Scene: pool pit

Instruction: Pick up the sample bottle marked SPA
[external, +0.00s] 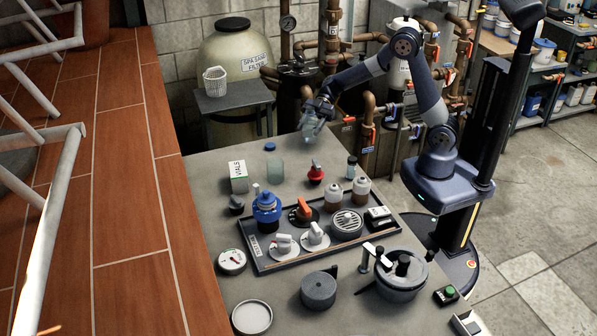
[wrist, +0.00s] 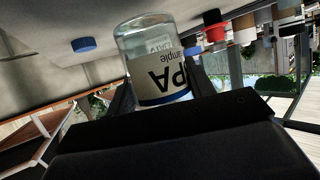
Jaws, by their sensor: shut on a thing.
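My gripper (external: 319,108) is shut on a clear glass sample bottle (external: 311,126), held in the air above the far edge of the grey bench. In the wrist view the bottle (wrist: 150,45) sits between my dark fingers (wrist: 165,95). Its white label with a blue band shows "PA" and "ample" upside down in the picture; the first letter is hidden by a finger. A second clear jar (external: 276,168) stands on the bench below and to the left.
A blue cap (external: 270,147), a VIALS box (external: 238,177), a red-topped item (external: 315,174) and a small dark-capped vial (external: 352,167) stand on the bench. A dark tray (external: 262,261) holds several parts. Brown pipes (external: 369,120) rise behind the arm.

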